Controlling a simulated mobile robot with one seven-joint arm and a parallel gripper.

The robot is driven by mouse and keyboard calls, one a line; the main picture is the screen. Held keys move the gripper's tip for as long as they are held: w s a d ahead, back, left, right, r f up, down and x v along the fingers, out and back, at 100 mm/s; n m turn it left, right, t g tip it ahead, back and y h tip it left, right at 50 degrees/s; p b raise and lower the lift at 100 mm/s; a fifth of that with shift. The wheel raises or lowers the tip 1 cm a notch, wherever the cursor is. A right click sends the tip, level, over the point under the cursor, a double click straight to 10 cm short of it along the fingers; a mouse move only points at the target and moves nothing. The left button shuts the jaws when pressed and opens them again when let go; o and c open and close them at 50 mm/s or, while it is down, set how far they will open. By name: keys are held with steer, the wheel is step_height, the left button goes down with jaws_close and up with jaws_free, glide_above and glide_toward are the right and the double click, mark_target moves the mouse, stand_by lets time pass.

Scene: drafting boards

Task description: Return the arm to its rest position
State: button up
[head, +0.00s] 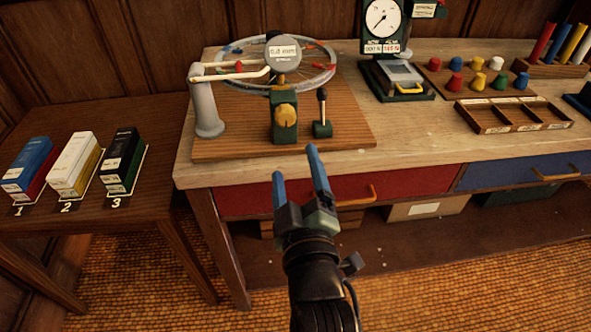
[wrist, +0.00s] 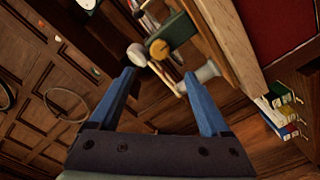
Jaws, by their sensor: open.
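My gripper (head: 296,170) has two blue fingers and shows in the head view in front of the workbench's front edge. Its fingers are spread apart with nothing between them. In the wrist view the gripper (wrist: 163,95) is also open and empty, with the wheel stand's grey post and yellow knob seen beyond the fingers. My arm reaches up from the bottom of the head view, over the floor. The gripper appears apart from everything on the bench.
The workbench (head: 410,150) holds a wheel on a stand (head: 285,115), a dial gauge (head: 383,22), colored pegs and a divided wooden tray (head: 515,126). A side table (head: 150,165) at left holds three numbered boxes. The bench has a red drawer (head: 400,183).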

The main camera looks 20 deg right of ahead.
stand_by(0.3)
steer(key=a+r+m+t+y, duration=0.1)
steer(key=a+r+t, duration=0.25)
steer(key=r, duration=0.85)
steer(key=a+r+m+t+y, duration=0.15)
steer(key=a+r, duration=0.35)
steer(key=r, duration=0.7)
steer(key=s+a+r+m+t+y, duration=0.1)
steer(key=s+a+r+m+t, duration=0.15)
steer(key=s+a+r, duration=0.4)
steer(key=s+a+r+m+t+y, duration=0.1)
steer(key=s+r+t+y, duration=0.15)
steer(key=r, duration=0.65)
step_height(320, 180, up, 15)
steer(key=h+p, duration=0.1)
steer(key=p, duration=1.4)
steer(key=shift+w+d, duration=0.25)
steer(key=shift+d, duration=0.05)
